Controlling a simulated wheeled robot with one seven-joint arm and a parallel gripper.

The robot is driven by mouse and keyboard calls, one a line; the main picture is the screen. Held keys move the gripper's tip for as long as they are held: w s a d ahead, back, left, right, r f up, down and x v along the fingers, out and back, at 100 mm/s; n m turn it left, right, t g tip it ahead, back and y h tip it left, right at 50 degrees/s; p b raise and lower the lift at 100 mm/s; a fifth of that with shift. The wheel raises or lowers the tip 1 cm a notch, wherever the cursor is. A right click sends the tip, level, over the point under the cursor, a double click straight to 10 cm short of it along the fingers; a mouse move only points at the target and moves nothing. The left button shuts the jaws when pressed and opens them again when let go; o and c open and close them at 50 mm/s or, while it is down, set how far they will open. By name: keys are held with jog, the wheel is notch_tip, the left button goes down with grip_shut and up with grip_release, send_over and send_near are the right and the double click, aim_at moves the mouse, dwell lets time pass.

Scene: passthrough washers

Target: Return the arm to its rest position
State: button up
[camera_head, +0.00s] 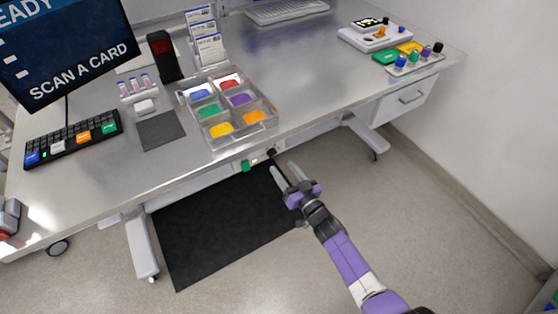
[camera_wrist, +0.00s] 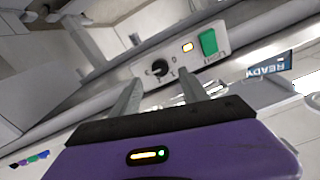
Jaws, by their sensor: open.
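My gripper (camera_head: 285,177) is at the end of my purple and white arm, in front of the table's front edge in the head view. Its two grey fingers are apart with nothing between them. In the wrist view the open fingers (camera_wrist: 157,97) point toward a white control panel (camera_wrist: 170,62) with a black knob (camera_wrist: 159,67), a small lit orange indicator and a green button (camera_wrist: 208,42). The green button also shows under the table edge in the head view (camera_head: 246,166). The gripper looks apart from the panel.
The metal table (camera_head: 300,75) carries a tray of coloured pieces (camera_head: 240,132), a keyboard (camera_head: 72,138), a monitor (camera_head: 65,50) reading "SCAN A CARD", a card rack (camera_head: 207,48) and a white device (camera_head: 375,37). A black mat (camera_head: 220,225) lies below. Floor right of my arm is clear.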

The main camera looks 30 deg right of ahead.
jog(key=shift+s, duration=1.1)
notch_tip(320, 180, up, 6)
jog(key=d+f+h, duration=0.1)
jog(key=d+h, duration=0.1)
jog(key=s+a+r+n+g+b, duration=0.1)
jog(key=s+a+r, duration=0.3)
jog(key=s, duration=0.9)
jog(key=s+a+r+n+g+y+b, duration=0.1)
jog(key=s+a+r, duration=0.3)
jog(key=s, duration=1)
jog(key=s+a+r+g+y+b, duration=0.1)
jog(key=s+a+r, duration=0.3)
jog(key=s, duration=0.9)
jog(key=shift+s+r+n, duration=0.25)
jog(key=shift+r+n, duration=0.15)
jog(key=shift+r, duration=0.55)
